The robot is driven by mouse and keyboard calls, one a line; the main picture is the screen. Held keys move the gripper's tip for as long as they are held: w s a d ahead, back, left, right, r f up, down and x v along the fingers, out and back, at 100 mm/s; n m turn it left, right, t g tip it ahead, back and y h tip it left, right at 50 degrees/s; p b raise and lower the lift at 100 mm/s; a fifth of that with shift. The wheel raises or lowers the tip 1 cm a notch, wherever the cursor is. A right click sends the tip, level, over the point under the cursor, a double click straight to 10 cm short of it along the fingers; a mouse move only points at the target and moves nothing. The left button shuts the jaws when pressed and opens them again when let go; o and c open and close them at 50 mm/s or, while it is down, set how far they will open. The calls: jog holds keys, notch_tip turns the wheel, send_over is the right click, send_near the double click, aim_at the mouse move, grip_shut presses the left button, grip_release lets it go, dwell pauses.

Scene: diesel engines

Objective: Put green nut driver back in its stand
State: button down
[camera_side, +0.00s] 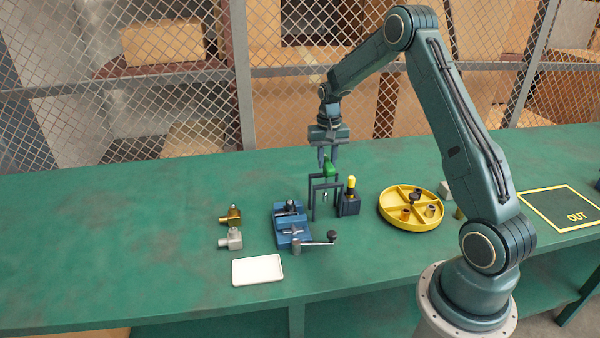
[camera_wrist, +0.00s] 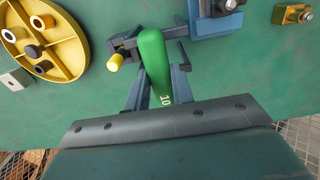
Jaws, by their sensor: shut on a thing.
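The green nut driver (camera_side: 329,169) is in my gripper (camera_side: 328,158), which is shut on its handle. The handle (camera_wrist: 154,66) also shows between the fingers of my gripper (camera_wrist: 156,84) in the wrist view, marked "10". In the side view the driver hangs upright at the dark frame-like stand (camera_side: 313,198), with its metal tip (camera_side: 325,198) showing between the stand's posts. I cannot tell whether the driver rests on the stand's top. In the wrist view the handle hides much of the stand.
A black block with a yellow-handled tool (camera_side: 351,197) stands just right of the stand. A blue vise (camera_side: 291,225) with a crank is to the left. A yellow divided tray (camera_side: 384,206) is to the right. A white tray (camera_side: 258,270) and two fittings (camera_side: 231,228) lie further left.

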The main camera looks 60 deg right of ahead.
aim_at(327, 160)
jog(key=shift+f, duration=1.7)
dwell(0.5)
jog(key=c, duration=0.8)
grip_release()
jog(key=shift+o, duration=0.2)
jog(key=shift+r, duration=1.85)
jog(key=shift+r, duration=2.95)
